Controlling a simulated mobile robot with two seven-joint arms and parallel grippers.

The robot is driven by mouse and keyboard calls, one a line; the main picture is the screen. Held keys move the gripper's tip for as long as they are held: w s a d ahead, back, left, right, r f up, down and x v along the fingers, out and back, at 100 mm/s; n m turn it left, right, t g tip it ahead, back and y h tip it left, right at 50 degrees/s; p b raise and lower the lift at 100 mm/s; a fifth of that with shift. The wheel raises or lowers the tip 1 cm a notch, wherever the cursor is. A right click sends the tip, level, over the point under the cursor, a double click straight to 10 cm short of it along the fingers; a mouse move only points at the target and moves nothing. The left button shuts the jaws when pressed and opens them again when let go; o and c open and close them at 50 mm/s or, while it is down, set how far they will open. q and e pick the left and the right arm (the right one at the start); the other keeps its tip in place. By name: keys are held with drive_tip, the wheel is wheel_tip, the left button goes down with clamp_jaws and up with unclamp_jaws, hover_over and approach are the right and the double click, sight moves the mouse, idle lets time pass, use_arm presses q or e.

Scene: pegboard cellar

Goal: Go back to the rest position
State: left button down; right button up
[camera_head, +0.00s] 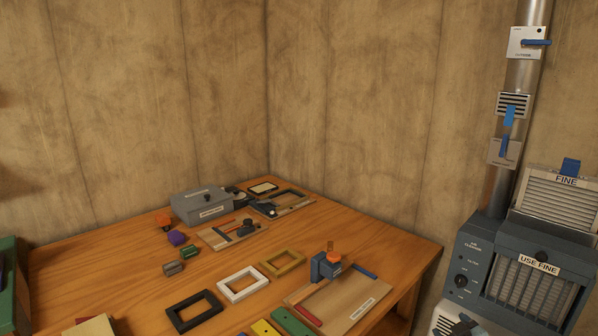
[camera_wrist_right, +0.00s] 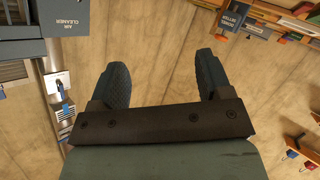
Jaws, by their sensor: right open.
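My right gripper (camera_wrist_right: 161,64) shows in the right wrist view, with its two dark ribbed fingers wide apart. Nothing is between them, and only bare wall shows behind. In the head view, a pale and dark part low at the right edge of the table may belong to my right arm, but I cannot tell its jaws there. My left gripper is not in the head view.
The wooden table (camera_head: 110,262) holds a grey box (camera_head: 201,204), a white frame (camera_head: 243,284), a black frame (camera_head: 194,312) and a board with a blue clamp (camera_head: 325,266). The air cleaner (camera_head: 472,262) stands right of it, below a metal duct (camera_head: 520,85). Shelves (camera_wrist_right: 275,12) show in the wrist view.

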drive_tip(key=s+a+f+m+g+y, duration=0.1)
drive_tip(key=s+a+f, duration=0.3)
drive_tip(key=s+a, duration=0.45)
drive_tip(key=s+a+f+g+y, duration=0.1)
drive_tip(key=s+a+f, duration=0.35)
drive_tip(key=s, duration=0.75)
drive_tip(key=s+a+f+m+g+y, duration=0.1)
drive_tip(key=s+a+f, duration=0.2)
drive_tip(key=s+a, duration=0.65)
wheel_tip(320, 180, up, 12)
drive_tip(key=s+p, duration=0.2)
drive_tip(key=p, duration=1)
drive_tip(key=shift+y, duration=0.3)
